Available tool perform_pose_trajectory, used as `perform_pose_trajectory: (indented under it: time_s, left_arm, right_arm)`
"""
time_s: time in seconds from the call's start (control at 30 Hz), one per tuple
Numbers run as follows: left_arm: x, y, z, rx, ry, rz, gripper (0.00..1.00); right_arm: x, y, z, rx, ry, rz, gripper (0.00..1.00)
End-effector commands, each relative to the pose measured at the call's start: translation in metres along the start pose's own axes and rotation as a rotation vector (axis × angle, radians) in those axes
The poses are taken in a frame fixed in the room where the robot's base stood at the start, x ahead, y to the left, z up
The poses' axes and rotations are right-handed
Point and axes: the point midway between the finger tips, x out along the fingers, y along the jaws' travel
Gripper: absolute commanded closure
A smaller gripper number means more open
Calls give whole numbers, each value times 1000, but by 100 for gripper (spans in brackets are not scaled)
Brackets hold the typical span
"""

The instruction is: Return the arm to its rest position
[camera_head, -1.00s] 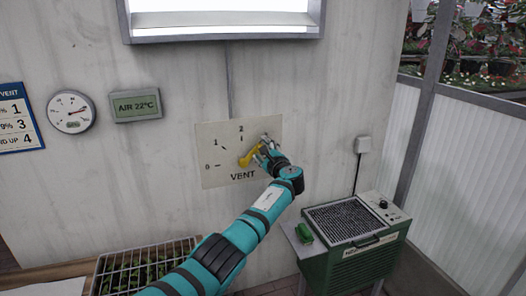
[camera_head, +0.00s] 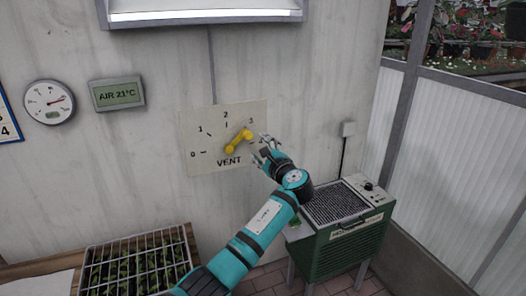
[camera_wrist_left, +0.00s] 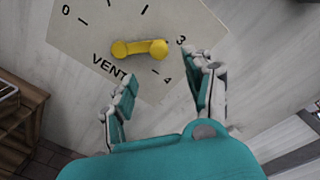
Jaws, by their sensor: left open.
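My left arm reaches up from the bottom of the head view. My left gripper (camera_head: 263,150) is open and empty, just right of the yellow vent lever (camera_head: 238,141) and apart from it. The lever sits on the VENT dial plate (camera_head: 199,163) and its upper end points towards the 3. In the left wrist view, the yellow lever (camera_wrist_left: 140,48) lies beyond the spread fingers of my left gripper (camera_wrist_left: 163,78), with nothing between them. My right gripper is not in view.
A green heater (camera_head: 348,248) stands below and right of the dial, close to my arm. A seedling tray (camera_head: 190,262) is on a bench at lower left. An AIR 21°C display (camera_head: 117,95) and a round gauge (camera_head: 49,102) hang on the wall.

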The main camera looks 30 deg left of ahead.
Motion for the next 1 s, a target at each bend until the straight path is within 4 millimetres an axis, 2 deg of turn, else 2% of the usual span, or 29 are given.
perform_pose_trajectory:
  time_s: [0.17,0.63,0.73,0.77,0.87,0.97,1.0]
  left_arm:
    - [-10,1,0,0,0,1,47]
    - [-10,1,0,0,0,1,47]
    - [-10,10,-8,1,19,9,47]
    - [-10,17,-14,2,32,15,47]
    - [-11,56,-45,-4,106,54,47]
    - [-18,115,-86,-25,211,119,47]
    - [-24,141,-102,-39,254,152,47]
  right_arm:
    - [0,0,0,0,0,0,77]
    - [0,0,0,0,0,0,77]
    - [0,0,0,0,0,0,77]
    - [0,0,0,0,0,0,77]
    - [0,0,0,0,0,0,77]
    - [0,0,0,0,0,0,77]
    - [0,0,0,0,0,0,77]
